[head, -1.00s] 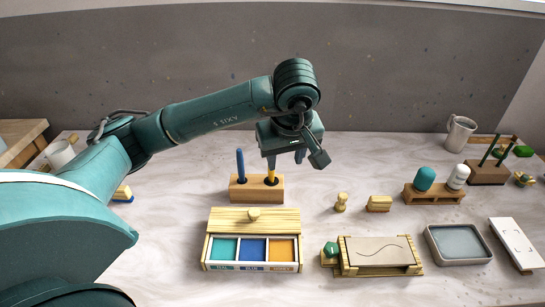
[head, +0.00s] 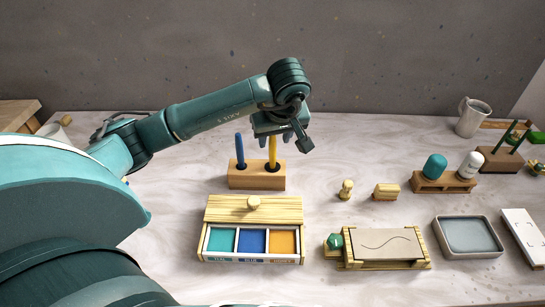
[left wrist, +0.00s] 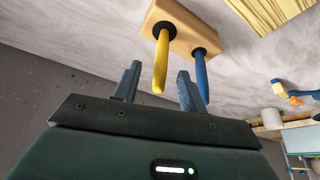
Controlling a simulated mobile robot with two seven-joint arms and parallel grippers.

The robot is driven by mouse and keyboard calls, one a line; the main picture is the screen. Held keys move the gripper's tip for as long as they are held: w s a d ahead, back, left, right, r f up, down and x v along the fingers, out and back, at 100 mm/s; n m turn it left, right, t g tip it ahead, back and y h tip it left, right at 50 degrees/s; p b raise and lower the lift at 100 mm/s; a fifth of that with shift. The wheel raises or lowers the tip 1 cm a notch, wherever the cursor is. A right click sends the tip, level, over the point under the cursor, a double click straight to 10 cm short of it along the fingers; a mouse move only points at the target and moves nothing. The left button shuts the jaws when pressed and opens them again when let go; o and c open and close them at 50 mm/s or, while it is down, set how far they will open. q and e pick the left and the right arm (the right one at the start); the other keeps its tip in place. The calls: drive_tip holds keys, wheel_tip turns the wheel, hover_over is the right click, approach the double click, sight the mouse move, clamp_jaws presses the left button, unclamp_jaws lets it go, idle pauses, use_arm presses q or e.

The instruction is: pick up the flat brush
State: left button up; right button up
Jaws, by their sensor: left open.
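A wooden block (head: 257,180) stands on the table with a blue handle (head: 240,150) and a yellow handle (head: 272,153) upright in its holes. Their lower ends are hidden, so I cannot tell which is the flat brush. My left gripper (head: 275,139) is open and empty at the top of the yellow handle. In the left wrist view the yellow handle (left wrist: 161,62) shows in the gap between the fingers of the left gripper (left wrist: 158,80). The blue handle (left wrist: 201,76) is just beside the right-hand finger there. My right gripper is not in view.
A lidded box with teal, blue and orange compartments (head: 254,213) stands in front of the block. A small wooden knob (head: 346,190), a wooden piece (head: 386,191) and a clay slab (head: 385,243) lie to the right. A mug (head: 472,117) stands at the back right.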

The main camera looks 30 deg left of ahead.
sight(272, 144)
use_arm(q)
drive_tip(key=x, duration=0.4)
drive_tip(key=shift+w+a+f+p, duration=0.25)
drive_tip(key=shift+a+p, duration=0.1)
drive_tip(key=shift+p, duration=0.05)
clamp_jaws()
